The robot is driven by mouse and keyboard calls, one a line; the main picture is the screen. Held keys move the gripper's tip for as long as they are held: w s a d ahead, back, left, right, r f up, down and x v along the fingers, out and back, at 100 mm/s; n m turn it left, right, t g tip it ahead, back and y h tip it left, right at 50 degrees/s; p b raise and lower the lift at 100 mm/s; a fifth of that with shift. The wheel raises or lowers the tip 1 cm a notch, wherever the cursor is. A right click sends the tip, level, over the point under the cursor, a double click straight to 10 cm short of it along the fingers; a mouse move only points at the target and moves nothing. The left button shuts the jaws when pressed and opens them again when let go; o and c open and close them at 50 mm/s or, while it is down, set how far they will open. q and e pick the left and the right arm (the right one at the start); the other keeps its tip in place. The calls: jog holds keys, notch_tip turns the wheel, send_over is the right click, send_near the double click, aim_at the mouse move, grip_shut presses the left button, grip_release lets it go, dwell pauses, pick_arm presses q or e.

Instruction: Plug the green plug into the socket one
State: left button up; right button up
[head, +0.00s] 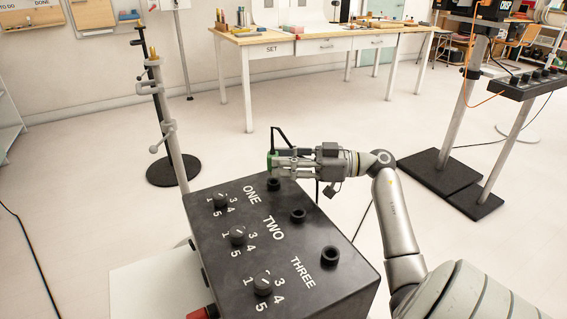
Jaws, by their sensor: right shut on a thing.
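My right gripper (283,162) reaches in from the right and is shut on the green plug (271,160), of which only a small green part shows past the fingers. A black cable loops up from it. The gripper is over the far edge of the black panel (222,275). Socket one (273,185) is a dark round socket beside the label ONE, just below the gripper in the picture. I cannot tell whether the plug touches it. My left gripper is not in view.
Socket two (298,215) and socket three (330,256) are empty. Three numbered knobs line the panel's left side, including the top knob (221,201). A stand (165,110) is behind at left; another stand (451,165) is at right. A workbench (318,46) stands at the back.

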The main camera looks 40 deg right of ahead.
pick_arm(q)
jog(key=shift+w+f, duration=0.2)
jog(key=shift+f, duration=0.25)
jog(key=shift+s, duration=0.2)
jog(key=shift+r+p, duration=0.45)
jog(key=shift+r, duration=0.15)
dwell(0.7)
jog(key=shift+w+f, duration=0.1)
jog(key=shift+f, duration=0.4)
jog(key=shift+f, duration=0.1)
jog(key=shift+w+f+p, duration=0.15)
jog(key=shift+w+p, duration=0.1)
jog(key=shift+p, duration=0.1)
